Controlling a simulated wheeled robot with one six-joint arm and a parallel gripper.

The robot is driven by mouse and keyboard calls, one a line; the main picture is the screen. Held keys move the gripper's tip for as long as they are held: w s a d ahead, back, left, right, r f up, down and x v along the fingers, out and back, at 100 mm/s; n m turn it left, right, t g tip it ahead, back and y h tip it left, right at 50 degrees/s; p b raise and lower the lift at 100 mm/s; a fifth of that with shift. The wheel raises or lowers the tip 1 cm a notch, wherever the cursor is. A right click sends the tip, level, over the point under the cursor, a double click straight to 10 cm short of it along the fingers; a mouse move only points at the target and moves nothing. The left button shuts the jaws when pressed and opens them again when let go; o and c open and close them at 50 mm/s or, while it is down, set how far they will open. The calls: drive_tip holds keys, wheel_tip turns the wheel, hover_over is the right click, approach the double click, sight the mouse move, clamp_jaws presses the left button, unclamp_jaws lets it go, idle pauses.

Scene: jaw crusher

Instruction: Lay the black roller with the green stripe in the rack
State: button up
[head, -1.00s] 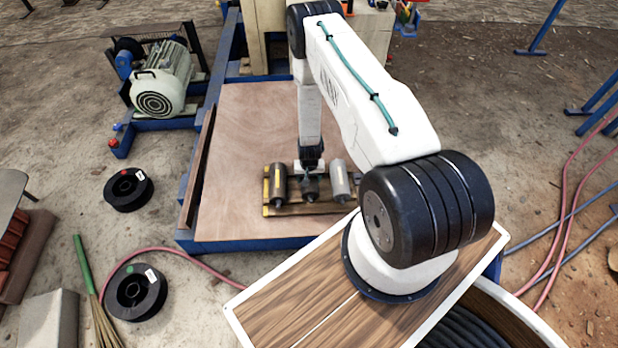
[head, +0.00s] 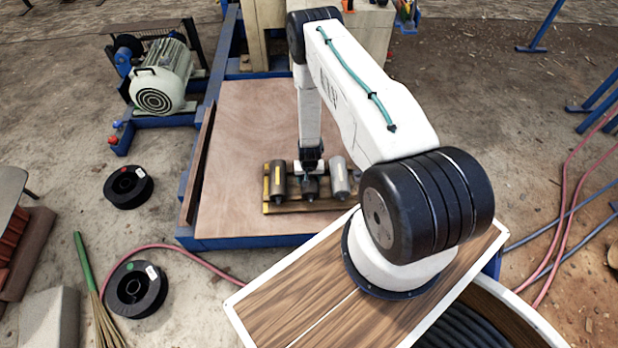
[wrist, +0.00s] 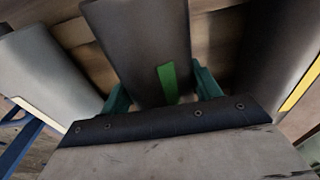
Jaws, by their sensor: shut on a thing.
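The black roller with the green stripe shows in the wrist view (wrist: 140,45), between the two teal fingers of my gripper (wrist: 160,88). The gripper is shut on it. In the head view the roller (head: 311,190) sits in the middle of the wooden rack (head: 290,208), between two other rollers, with my gripper (head: 311,168) directly above and around it. My gripper hides part of it. I cannot tell whether the roller rests fully on the rack or is held slightly above it.
A dark roller with a yellow stripe (head: 276,180) lies on the left of the rack, and a grey roller (head: 340,178) on the right. The rack stands on a plywood deck (head: 245,150) with a blue frame. The deck is clear behind and to the left.

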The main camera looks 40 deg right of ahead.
drive_tip(key=shift+f, duration=0.1)
drive_tip(key=o, duration=1.9)
drive_tip(key=r, duration=0.7)
drive_tip(key=shift+s+a+r, duration=0.2)
drive_tip(key=shift+s+r, duration=0.05)
drive_tip(key=shift+r, duration=0.15)
